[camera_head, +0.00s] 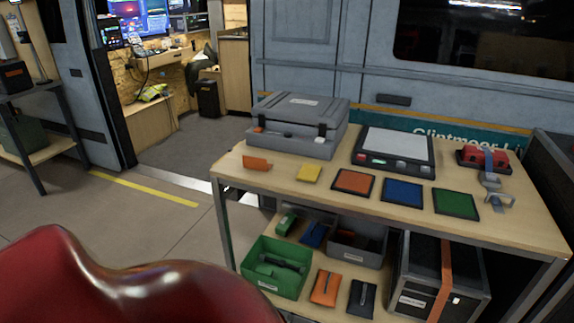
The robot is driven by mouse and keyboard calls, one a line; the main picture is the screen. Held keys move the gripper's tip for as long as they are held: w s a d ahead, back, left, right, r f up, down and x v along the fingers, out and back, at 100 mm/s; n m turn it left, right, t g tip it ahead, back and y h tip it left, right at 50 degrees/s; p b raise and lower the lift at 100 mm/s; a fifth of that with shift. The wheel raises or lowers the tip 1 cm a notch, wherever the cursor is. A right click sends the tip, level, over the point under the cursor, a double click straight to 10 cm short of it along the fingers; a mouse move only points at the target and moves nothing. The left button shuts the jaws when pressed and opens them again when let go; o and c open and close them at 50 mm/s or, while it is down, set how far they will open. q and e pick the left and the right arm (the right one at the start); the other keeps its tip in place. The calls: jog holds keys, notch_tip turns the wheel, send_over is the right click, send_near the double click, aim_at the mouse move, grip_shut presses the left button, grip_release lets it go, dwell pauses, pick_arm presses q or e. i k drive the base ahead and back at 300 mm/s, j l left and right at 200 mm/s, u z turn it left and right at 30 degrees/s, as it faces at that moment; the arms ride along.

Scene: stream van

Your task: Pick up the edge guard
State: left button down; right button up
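A small orange angled piece (257,163) stands near the left front edge of the workbench top (385,219). It looks like the edge guard, but I see no readable label on it. A flat yellow piece (308,172) lies just to its right, apart from it. Neither of my grippers is in view, and nothing touches the orange piece.
A closed grey case (297,112) stands behind the orange piece. Orange (353,182), blue (402,191) and green (456,203) pads lie along the front. A grey-topped device (395,145) sits behind them. A green bin (275,267) stands on the lower shelf.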

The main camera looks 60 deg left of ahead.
aim_at(249, 163)
jog(key=u, duration=1.95)
